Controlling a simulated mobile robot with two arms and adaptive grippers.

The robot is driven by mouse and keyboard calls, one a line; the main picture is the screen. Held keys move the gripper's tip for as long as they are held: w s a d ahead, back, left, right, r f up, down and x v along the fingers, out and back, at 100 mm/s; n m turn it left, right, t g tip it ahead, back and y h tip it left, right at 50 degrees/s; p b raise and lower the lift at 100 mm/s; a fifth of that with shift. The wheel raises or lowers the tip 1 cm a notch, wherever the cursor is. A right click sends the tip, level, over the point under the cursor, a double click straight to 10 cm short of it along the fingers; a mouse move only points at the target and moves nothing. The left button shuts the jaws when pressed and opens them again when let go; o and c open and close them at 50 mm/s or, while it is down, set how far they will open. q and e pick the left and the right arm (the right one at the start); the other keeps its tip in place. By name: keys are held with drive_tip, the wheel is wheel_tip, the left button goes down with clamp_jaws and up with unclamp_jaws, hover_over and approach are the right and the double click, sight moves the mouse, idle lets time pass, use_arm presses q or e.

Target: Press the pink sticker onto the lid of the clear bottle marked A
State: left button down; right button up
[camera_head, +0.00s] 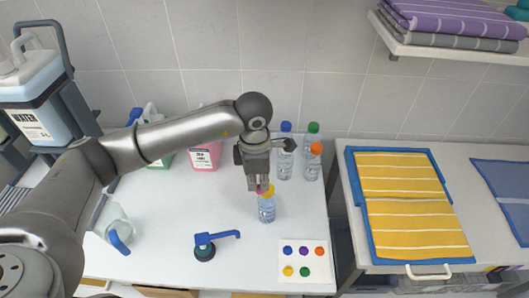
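A clear bottle (267,208) with a yellow lid (268,191) stands upright on the white table, in front of the other bottles. I cannot read a letter on it. My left gripper (259,187) points down right above this lid, its fingers close together. A small pink patch, the pink sticker (262,188), shows at the fingertips, at the lid's upper left edge. Whether it touches the lid I cannot tell. Clear bottles with a blue lid (286,127), a green lid (313,127) and an orange lid (316,149) stand behind, to the right. My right gripper is out of view.
A white card (293,275) with several coloured dots lies at the front right. A pink jug (205,157) and a spray bottle (118,225) are farther left. Yellow towels (410,215) lie on the right table.

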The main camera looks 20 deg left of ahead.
use_arm(q)
drive_tip(key=r+n+p, duration=0.1)
drive_tip(key=n, duration=0.1)
drive_tip(key=w+n+p, duration=0.1)
drive_tip(key=n+p, duration=0.1)
drive_tip(key=n, duration=0.1)
drive_tip(key=w+r+n+p, duration=0.1)
drive_tip(key=n, duration=0.2)
drive_tip(key=shift+w+d+r+p, duration=0.15)
drive_tip(key=shift+d+r+p, duration=0.15)
drive_tip(key=shift+d, duration=0.05)
drive_tip(key=n, duration=0.1)
drive_tip(key=n+p, duration=0.1)
drive_tip(key=shift+w+n, duration=0.25)
drive_tip(key=shift+n, duration=0.15)
drive_tip(key=shift+f+b, duration=0.6)
drive_tip(key=shift+f, duration=0.5)
drive_tip(key=shift+f+b, duration=0.8)
drive_tip(key=shift+f, duration=0.7)
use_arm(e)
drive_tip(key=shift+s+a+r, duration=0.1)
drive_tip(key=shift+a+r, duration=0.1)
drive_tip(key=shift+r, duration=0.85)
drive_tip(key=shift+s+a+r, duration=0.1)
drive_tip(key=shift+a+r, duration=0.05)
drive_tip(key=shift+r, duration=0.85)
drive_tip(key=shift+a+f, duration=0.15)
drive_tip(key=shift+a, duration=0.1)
